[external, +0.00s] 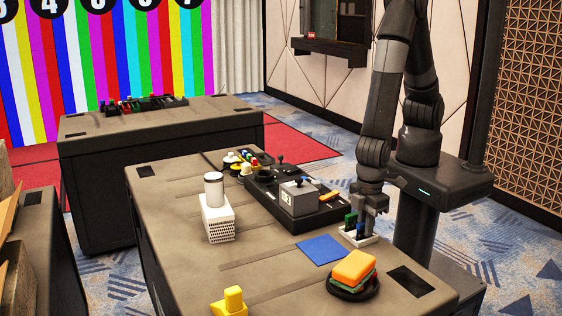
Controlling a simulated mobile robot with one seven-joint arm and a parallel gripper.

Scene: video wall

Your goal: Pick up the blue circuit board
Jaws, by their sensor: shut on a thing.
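My gripper (366,212) points down at a small white holder (367,241) near the table's right edge. A green upright piece (350,219) and the blue circuit board (361,229) stand side by side in the holder. My gripper is shut on the blue circuit board, which looks to be still in the holder. The fingertips are small and dark here, so the exact contact is hard to see.
A flat blue square (321,249) lies left of the holder. A dark plate (345,293) with an orange and green stack (354,268) sits in front. A black console (265,190) with a grey box (299,197) stands behind. A white perforated container (218,219) stands farther left.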

